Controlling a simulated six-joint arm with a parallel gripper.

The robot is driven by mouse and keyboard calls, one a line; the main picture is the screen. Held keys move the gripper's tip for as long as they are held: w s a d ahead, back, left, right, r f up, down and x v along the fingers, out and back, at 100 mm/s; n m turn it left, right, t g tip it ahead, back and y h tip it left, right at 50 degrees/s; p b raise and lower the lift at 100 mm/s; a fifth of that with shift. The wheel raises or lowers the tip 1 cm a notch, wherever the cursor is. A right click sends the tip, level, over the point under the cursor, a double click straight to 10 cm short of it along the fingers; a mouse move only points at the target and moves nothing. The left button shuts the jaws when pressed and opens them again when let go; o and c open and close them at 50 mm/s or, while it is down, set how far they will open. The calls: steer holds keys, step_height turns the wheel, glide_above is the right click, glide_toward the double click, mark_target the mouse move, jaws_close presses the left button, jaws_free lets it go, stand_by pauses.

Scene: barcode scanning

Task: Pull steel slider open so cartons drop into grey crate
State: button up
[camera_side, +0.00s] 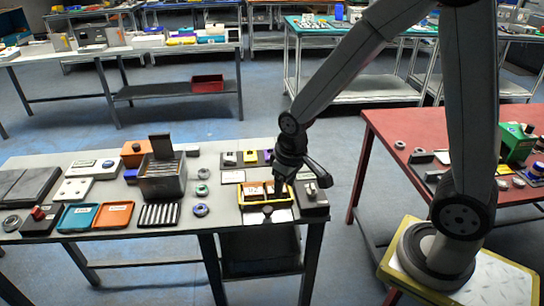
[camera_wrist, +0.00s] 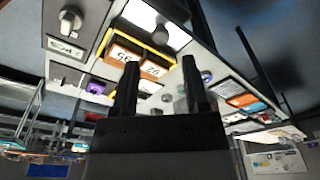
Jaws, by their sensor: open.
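Two brown cartons (camera_side: 254,188) sit side by side in a yellow frame (camera_side: 252,203) at the table's front right; the cartons also show in the wrist view (camera_wrist: 122,53). A pale plate with a dark round knob (camera_side: 267,210) sticks out at the frame's front edge and looks like the steel slider; the knob also shows in the wrist view (camera_wrist: 160,35). A dark grey crate-like box (camera_side: 258,252) stands below the tabletop under the frame; its inside is hidden. My gripper (camera_side: 283,188) is over the cartons, with its fingers (camera_wrist: 161,64) apart and nothing between them.
A grey box with a knob (camera_side: 312,197) stands right of the yellow frame. A grey file box (camera_side: 163,180), orange and teal trays (camera_side: 114,214) and small round parts (camera_side: 201,210) lie to the left. A red table (camera_side: 400,130) is at the right.

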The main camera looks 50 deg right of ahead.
steer(key=g, duration=0.1)
glide_above(268, 209)
step_height(268, 209, down, 4)
steer(key=shift+w+r, duration=0.1)
steer(key=shift+f, duration=3.95)
jaws_close()
